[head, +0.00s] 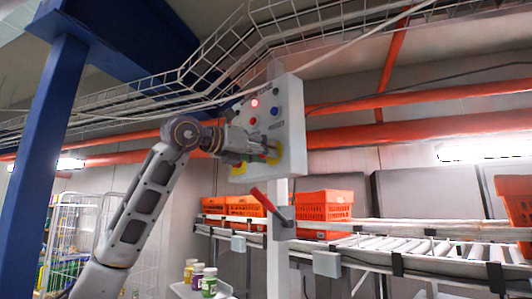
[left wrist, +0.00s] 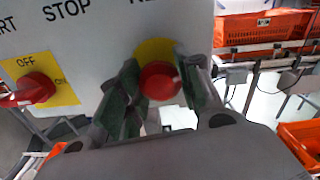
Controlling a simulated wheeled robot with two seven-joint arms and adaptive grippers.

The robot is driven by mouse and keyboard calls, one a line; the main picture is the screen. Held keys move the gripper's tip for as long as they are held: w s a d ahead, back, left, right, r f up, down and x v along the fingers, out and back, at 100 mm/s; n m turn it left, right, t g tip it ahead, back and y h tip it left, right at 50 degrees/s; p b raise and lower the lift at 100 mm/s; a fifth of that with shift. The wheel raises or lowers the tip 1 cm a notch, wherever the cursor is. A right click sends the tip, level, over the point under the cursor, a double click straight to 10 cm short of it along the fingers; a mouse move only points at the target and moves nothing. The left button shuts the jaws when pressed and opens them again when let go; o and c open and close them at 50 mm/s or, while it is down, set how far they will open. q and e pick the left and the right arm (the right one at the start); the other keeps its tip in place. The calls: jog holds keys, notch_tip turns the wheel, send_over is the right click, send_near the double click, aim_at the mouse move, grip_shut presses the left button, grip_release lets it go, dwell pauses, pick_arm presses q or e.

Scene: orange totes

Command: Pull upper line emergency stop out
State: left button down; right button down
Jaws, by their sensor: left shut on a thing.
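The grey control box (head: 292,125) stands on a white post, with a lit red lamp and several buttons on its face. The red emergency stop knob (left wrist: 160,80) sits on a yellow disc at the lower right of the panel in the left wrist view. My right gripper is not in view.
A red rotary switch (left wrist: 35,88) on a yellow OFF/ON plate is left of the knob. A red lever (head: 262,199) sticks out below the box. Orange totes (head: 325,205) stand on a roller conveyor (head: 440,247) behind. A blue column (head: 45,140) rises at left.

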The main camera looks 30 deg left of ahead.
pick_arm(q)
jog(key=c, duration=1.4)
grip_release()
jog(key=o, duration=0.5)
jog(key=shift+s+a, duration=0.15)
jog(key=shift+s, duration=0.15)
jog(key=shift+c, duration=0.2)
jog(key=shift+w, duration=0.1)
jog(key=v, duration=1.2)
